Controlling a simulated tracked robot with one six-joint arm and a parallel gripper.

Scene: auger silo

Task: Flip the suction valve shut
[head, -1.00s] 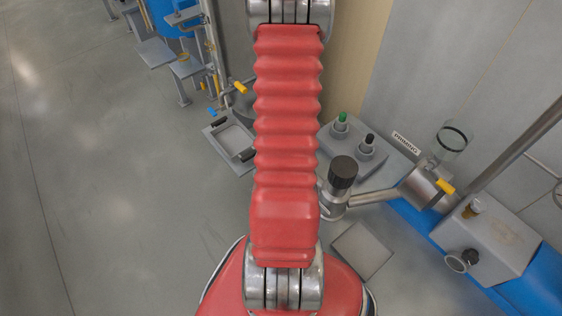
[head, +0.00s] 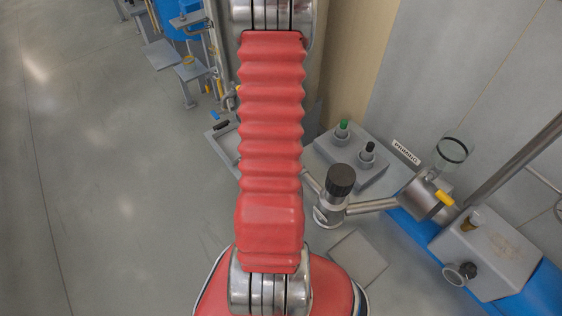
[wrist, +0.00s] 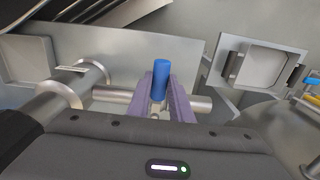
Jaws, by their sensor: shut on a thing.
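A blue lever handle (wrist: 161,75) stands between the two purple fingers of my gripper (wrist: 160,100) in the wrist view. The fingers are closed around its lower part. The handle points up in the picture, across a grey horizontal pipe (wrist: 112,94) that passes behind the fingers. The joint between handle and pipe is hidden by the fingers. I see no lettering that names this valve. In the head view my red arm covers the gripper and this handle.
A grey open-topped box (wrist: 262,62) stands to the right in the wrist view, with another blue handle (wrist: 313,80) and a yellow one (wrist: 313,100) beyond. The head view shows a black-knobbed fitting (head: 341,180), a button box (head: 352,160) and clear floor (head: 100,200) on the left.

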